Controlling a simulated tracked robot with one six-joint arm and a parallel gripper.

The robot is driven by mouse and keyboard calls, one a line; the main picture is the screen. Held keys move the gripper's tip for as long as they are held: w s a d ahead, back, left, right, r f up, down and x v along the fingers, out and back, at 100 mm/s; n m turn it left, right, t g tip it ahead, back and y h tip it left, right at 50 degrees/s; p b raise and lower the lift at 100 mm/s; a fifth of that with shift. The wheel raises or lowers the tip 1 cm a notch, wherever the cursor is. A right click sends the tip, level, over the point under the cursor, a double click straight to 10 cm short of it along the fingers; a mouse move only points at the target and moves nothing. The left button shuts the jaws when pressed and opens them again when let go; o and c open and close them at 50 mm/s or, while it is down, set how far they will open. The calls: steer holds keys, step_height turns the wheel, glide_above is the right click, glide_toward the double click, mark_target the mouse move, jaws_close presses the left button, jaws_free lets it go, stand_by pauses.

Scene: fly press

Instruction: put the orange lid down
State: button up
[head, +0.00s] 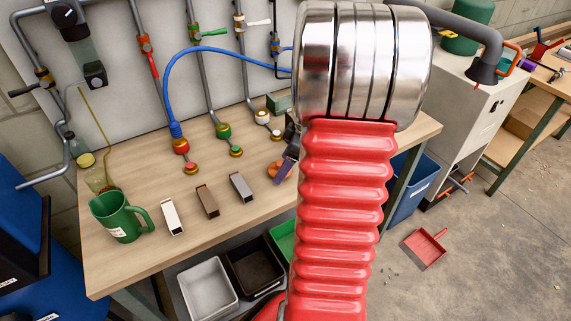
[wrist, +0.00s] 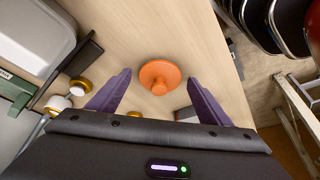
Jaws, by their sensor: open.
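The orange lid (wrist: 159,75) is a round disc with a knob facing my wrist camera. It appears to lie flat on the wooden bench top (wrist: 200,40). My gripper (wrist: 158,82) is open, its two purple fingers on either side of the lid with a gap at each side.
White (head: 172,217), brown (head: 207,201) and grey (head: 241,187) blocks and a green mug (head: 118,216) stand left on the bench. Valves with coloured knobs (head: 223,131) and a blue hose (head: 168,80) are behind. Bare bench top lies between mug and valves.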

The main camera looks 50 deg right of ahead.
steer(key=v, duration=1.1)
steer(key=shift+s+r, duration=0.15)
steer(key=shift+r, duration=0.1)
stand_by(0.3)
steer(key=a+r+m+h, duration=0.1)
steer(key=a+r+m, duration=0.15)
steer(key=a, duration=1.05)
steer(key=a+r+m+h, duration=0.1)
steer(key=a+r, duration=0.2)
steer(key=a, duration=1.1)
steer(key=s+a+m+t, duration=0.1)
steer(key=s+a, duration=0.3)
steer(key=a, duration=0.4)
steer(key=shift+m+t, duration=0.4)
steer(key=shift+m, duration=0.15)
